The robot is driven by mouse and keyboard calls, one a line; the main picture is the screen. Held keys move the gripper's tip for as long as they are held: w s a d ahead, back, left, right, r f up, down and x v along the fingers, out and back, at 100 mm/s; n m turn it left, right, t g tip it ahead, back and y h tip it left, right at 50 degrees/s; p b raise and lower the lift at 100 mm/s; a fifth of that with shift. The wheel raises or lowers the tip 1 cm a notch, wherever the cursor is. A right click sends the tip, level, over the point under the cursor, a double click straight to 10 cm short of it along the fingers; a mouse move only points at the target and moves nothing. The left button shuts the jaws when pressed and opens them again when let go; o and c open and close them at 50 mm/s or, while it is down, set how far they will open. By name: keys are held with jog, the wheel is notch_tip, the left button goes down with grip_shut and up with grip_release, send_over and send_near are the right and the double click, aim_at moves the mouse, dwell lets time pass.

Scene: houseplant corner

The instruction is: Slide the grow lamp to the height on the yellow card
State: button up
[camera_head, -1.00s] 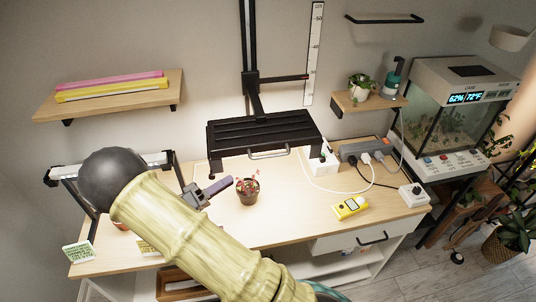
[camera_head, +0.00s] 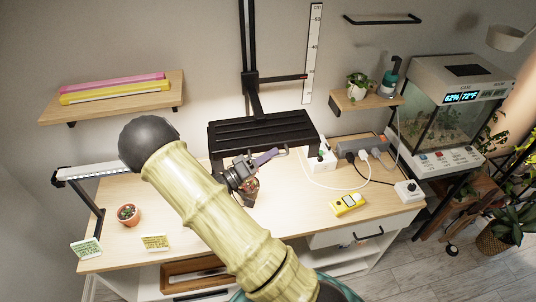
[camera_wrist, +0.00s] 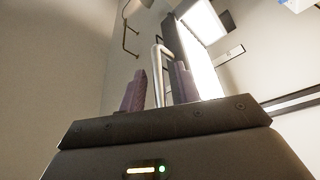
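The grow lamp (camera_head: 262,128) is a black slatted panel on a dark vertical rail (camera_head: 247,40), with a silver handle on its front edge, partly hidden by my gripper. A dark pointer arm (camera_head: 285,78) reaches from its carriage to a white numbered scale (camera_head: 313,50) on the wall. The yellow card (camera_head: 155,242) stands at the table's front left; its writing is too small to read. My gripper (camera_head: 268,157) is at the lamp's front edge. In the wrist view its purple fingers (camera_wrist: 160,85) are apart, with the silver handle (camera_wrist: 161,65) showing between them; contact is unclear.
A pale green card (camera_head: 86,249) and a small cactus pot (camera_head: 128,214) stand at left beside a light bar (camera_head: 105,170). A plant pot (camera_head: 248,190) is partly behind my gripper. A yellow meter (camera_head: 349,204), power strip (camera_head: 360,146) and cables lie at right.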

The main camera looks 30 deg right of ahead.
grip_shut()
notch_tip(320, 180, down, 11)
jog(key=b, duration=0.6)
jog(key=shift+r, duration=0.2)
jog(key=shift+s+f, duration=0.1)
grip_release()
